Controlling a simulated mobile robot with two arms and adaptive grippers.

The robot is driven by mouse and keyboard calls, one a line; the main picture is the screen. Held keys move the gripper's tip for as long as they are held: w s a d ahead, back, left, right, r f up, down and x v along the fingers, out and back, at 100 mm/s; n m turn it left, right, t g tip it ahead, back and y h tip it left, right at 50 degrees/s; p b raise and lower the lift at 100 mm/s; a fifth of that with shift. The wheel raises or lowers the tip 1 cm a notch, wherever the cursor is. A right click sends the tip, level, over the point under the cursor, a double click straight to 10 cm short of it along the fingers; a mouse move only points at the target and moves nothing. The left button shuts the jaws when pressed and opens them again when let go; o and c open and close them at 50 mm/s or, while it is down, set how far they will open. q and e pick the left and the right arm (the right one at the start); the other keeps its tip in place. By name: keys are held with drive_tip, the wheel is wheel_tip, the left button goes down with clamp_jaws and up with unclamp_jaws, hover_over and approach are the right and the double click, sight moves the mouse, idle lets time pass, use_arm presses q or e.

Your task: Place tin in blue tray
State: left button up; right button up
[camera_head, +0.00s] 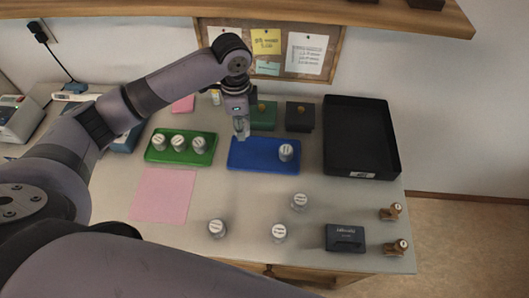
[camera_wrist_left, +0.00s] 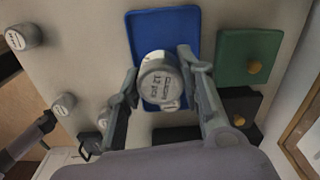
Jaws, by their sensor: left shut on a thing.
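My left gripper (camera_head: 240,128) is over the left part of the blue tray (camera_head: 250,163). In the left wrist view, its fingers (camera_wrist_left: 163,92) are on both sides of a grey tin with a pale, labelled lid (camera_wrist_left: 160,80). It is shut on this tin, with the blue tray (camera_wrist_left: 165,22) behind. Another white-lidded tin (camera_head: 286,152) stands in the right part of the tray. I cannot tell whether the held tin touches the tray floor. My right gripper is not in view.
A green tray (camera_head: 166,158) holds three tins. Loose tins (camera_head: 217,228) (camera_head: 279,232) (camera_head: 299,201) stand in front. A green box (camera_head: 263,112), a dark box (camera_head: 299,117) and a large black tray (camera_head: 360,135) are behind and right. A pink sheet (camera_head: 163,195) lies left.

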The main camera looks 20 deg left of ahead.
sight(242, 153)
use_arm(q)
drive_tip(key=shift+w+a+f+m, duration=0.25)
drive_tip(key=shift+a+f+m, duration=0.1)
drive_tip(key=shift+f+m, duration=0.2)
drive_tip(key=shift+a+f+m, duration=0.1)
drive_tip(key=shift+f+m, duration=0.15)
wheel_tip(242, 153, down, 9)
drive_tip(key=shift+r+p, duration=0.1)
drive_tip(key=shift+p, duration=0.5)
drive_tip(key=shift+f, duration=0.4)
drive_tip(key=shift+f, duration=0.15)
drive_tip(key=o, duration=1.2)
drive_tip(key=shift+c, duration=0.2)
wheel_tip(242, 153, up, 12)
drive_tip(key=shift+r+b, duration=0.2)
drive_tip(key=shift+b, duration=0.25)
